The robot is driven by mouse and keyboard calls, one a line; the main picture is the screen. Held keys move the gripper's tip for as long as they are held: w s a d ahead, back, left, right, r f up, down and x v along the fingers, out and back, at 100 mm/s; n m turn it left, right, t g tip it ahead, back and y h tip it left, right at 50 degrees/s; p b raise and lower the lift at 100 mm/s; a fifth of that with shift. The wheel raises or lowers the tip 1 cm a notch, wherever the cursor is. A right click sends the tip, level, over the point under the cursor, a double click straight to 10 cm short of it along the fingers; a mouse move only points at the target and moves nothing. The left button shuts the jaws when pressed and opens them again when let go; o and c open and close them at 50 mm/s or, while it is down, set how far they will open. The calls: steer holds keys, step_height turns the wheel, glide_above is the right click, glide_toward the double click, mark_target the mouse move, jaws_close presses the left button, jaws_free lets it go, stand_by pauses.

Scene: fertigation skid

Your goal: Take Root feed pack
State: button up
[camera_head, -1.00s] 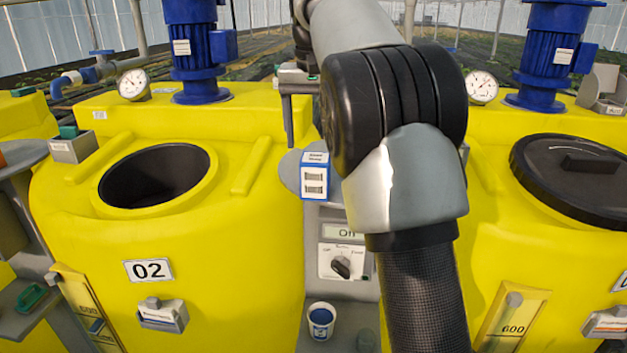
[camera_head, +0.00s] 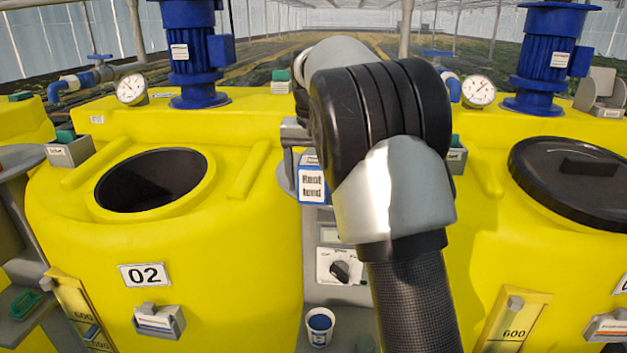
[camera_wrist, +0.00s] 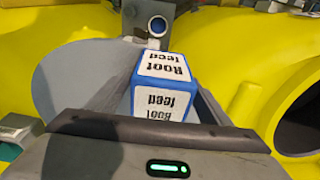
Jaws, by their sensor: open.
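The Root feed pack (camera_head: 312,186) is a small blue box with white labels. It stands on a grey ledge between the two yellow tanks, just left of my arm in the head view. In the wrist view the pack (camera_wrist: 162,85) sits between the two grey fingers of my gripper (camera_wrist: 160,80), which is open. A finger lies on each side of it; I cannot tell whether either touches it. In the head view my arm hides most of the gripper.
The left tank (camera_head: 240,260) has an open round mouth (camera_head: 150,180); the right tank has a black lid (camera_head: 570,180).

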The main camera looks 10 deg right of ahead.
steer(key=shift+c, duration=0.2)
steer(key=shift+r, duration=0.1)
steer(key=c, duration=1.4)
